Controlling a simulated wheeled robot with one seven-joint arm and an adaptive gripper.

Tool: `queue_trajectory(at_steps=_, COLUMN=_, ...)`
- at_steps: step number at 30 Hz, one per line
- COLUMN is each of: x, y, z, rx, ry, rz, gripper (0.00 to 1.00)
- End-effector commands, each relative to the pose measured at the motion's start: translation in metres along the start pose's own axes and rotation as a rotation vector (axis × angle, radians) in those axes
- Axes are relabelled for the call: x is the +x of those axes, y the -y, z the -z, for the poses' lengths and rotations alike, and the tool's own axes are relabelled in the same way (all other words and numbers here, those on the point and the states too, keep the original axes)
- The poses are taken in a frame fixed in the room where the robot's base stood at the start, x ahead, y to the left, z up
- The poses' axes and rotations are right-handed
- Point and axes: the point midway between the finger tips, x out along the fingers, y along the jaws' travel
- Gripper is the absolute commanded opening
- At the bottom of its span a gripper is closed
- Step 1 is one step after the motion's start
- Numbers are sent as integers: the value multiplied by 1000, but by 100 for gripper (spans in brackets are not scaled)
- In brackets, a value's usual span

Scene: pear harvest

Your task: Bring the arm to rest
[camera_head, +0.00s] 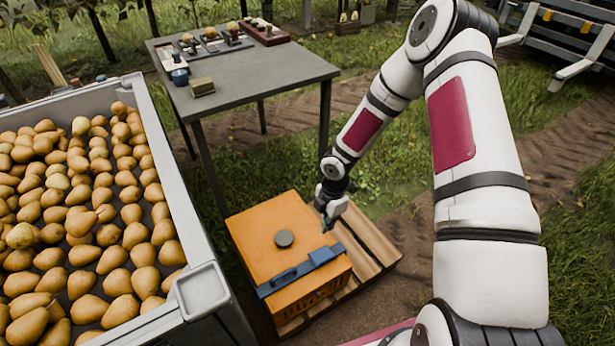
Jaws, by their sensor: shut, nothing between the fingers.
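My white arm with dark red panels comes in from the right and bends down to the middle of the head view. My gripper (327,221) is small and dark at its end. It is shut and empty, over the right part of the orange box (262,242). I cannot tell whether its fingertips touch the box.
The orange box stands on a wooden pallet (372,243). A grey bin (166,182) full of pears fills the left. A grey table (262,70) behind holds trays, a blue cup (180,77) and a small greenish box (202,87). Grass and a dirt track lie right.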

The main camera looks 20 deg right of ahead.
Motion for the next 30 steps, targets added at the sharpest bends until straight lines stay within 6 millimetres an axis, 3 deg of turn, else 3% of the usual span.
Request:
queue_trajectory(at_steps=5, x=-3, y=0, z=-1, rx=4, ry=5, rz=0, gripper=0)
queue_trajectory(at_steps=8, x=-17, y=0, z=-6, rx=31, ry=34, rz=4, gripper=0)
queue_trajectory(at_steps=11, x=-47, y=2, z=-16, rx=94, ry=89, rz=12, gripper=0)
queue_trajectory(at_steps=19, x=-156, y=24, z=-35, rx=365, ry=266, rz=13, gripper=0)
queue_trajectory(at_steps=30, x=-290, y=85, z=-20, rx=792, ry=407, rz=-54, gripper=0)
